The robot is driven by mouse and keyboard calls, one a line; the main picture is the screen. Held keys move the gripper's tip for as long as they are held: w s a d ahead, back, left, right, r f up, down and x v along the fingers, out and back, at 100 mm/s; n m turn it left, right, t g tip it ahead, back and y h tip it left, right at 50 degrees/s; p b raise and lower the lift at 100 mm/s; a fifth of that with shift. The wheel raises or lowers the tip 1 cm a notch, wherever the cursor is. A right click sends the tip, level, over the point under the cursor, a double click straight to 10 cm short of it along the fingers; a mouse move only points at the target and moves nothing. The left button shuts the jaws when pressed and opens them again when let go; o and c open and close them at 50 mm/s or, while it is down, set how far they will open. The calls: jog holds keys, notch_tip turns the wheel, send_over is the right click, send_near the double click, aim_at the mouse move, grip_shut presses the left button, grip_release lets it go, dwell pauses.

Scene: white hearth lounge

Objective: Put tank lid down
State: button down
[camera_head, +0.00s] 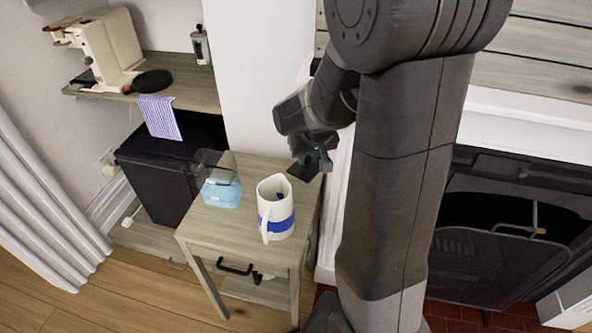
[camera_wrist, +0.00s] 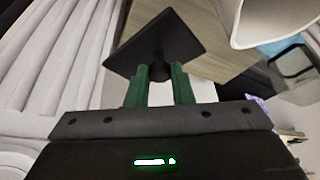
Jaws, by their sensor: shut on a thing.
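The tank lid (camera_wrist: 158,42) is a flat, dark square plate with a small knob. My gripper (camera_wrist: 159,82) is shut on that knob in the wrist view. In the head view my gripper (camera_head: 322,166) is beside the right edge of the small wooden table, with the dark lid (camera_head: 304,170) at its fingertips. The lid appears near the table's back right corner. I cannot tell whether it touches the tabletop. A clear water tank with blue liquid (camera_head: 221,192) stands on the table's left side, and its top looks open.
A white pitcher with a blue band (camera_head: 276,212) stands mid-table (camera_head: 213,226). A black cabinet (camera_head: 160,175) is behind left. A shelf (camera_head: 190,94) above holds a cream coffee machine (camera_head: 108,45), a black pan and a bottle. A fireplace is at right.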

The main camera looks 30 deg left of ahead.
notch_tip(320, 180, down, 11)
jog(key=shift+d+r+b, duration=0.1)
jog(key=shift+r+b, duration=0.1)
jog(key=shift+b, duration=0.3)
jog(key=w+a, duration=0.2)
jog(key=shift+w+a+f+p, duration=0.2)
jog(key=shift+a+p, duration=0.2)
jog(key=w+a, duration=0.3)
jog(key=shift+a+f+p, duration=0.2)
jog(key=shift+f+p, duration=0.05)
jog(key=shift+p, duration=0.15)
jog(key=shift+s+f, duration=0.1)
jog(key=shift+f, duration=0.3)
jog(key=shift+f, duration=0.1)
jog(key=shift+f, duration=0.15)
jog(key=c, duration=1.3)
grip_release()
jog(key=shift+r, duration=0.2)
